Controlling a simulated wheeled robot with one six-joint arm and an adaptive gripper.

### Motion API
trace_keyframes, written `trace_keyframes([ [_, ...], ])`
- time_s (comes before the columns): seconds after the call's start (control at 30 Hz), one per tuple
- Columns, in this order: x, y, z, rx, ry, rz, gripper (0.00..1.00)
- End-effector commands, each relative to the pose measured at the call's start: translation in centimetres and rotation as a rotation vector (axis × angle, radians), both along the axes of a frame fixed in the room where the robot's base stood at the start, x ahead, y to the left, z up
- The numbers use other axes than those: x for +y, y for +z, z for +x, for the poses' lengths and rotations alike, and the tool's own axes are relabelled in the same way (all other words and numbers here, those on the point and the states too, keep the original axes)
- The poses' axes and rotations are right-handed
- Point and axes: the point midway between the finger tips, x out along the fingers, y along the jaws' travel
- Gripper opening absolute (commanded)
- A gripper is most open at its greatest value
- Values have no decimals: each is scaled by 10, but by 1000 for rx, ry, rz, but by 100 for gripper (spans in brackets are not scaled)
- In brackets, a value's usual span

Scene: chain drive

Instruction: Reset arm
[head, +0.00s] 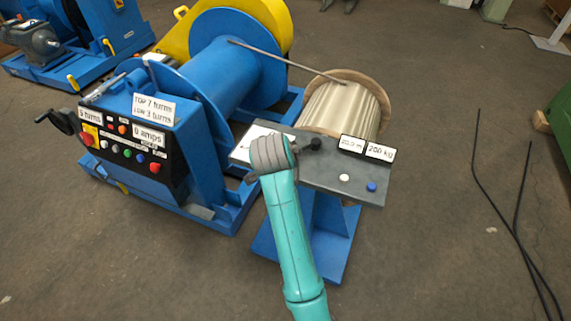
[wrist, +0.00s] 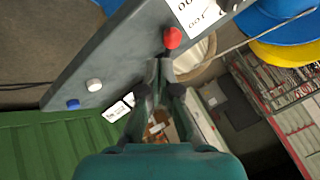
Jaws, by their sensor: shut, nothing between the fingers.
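My gripper (wrist: 160,68) shows in the wrist view with its dark fingers together and nothing between them. Its tips appear just below a red knob (wrist: 172,38) on the grey panel (wrist: 125,58); I cannot tell whether they touch. In the head view my teal arm (head: 291,235) reaches up to the grey panel (head: 368,188) on a blue stand. The grey wrist end covers part of the panel's left side, and the gripper is mostly hidden there.
The panel carries a white button (head: 344,178) and a blue button (head: 371,187). Behind it is a wooden spool (head: 345,105) of wire. A blue winding machine (head: 205,130) with a control box stands left. Black cables (head: 503,205) lie on open floor at right.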

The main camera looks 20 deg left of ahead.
Motion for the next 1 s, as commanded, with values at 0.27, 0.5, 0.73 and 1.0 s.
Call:
trace_keyframes([
  [0.27,0,0,0,0,0,0,0],
  [0.5,-2,-2,0,-1,1,-2,0],
  [0.73,-37,-48,-9,-30,48,-31,0],
  [1.0,-109,-122,-45,-105,150,-87,0],
])
